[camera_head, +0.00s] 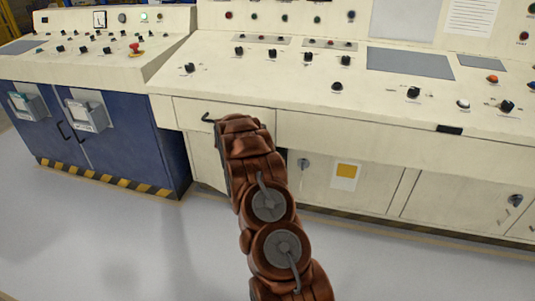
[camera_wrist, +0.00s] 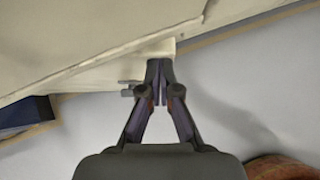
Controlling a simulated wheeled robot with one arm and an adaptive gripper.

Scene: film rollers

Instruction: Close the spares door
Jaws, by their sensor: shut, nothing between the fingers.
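A cream lower door panel (camera_head: 206,162), likely the spares door, shows left of my arm under the console drawer. It seems to stand ajar, with a dark gap right of my arm; no label is readable. In the wrist view, my gripper (camera_wrist: 159,68) is shut and empty, with its fingertips at the end of a cream panel (camera_wrist: 100,76). Whether they touch it I cannot tell. A small grey handle (camera_wrist: 129,88) sits just left of the fingers. In the head view my arm hides the gripper and much of the door.
A drawer with a black handle (camera_head: 208,118) is above the panel. A closed-looking cream door (camera_head: 330,182) with a yellow label is to the right. A blue cabinet (camera_head: 125,140) stands left. The grey floor (camera_head: 120,240) in front is clear.

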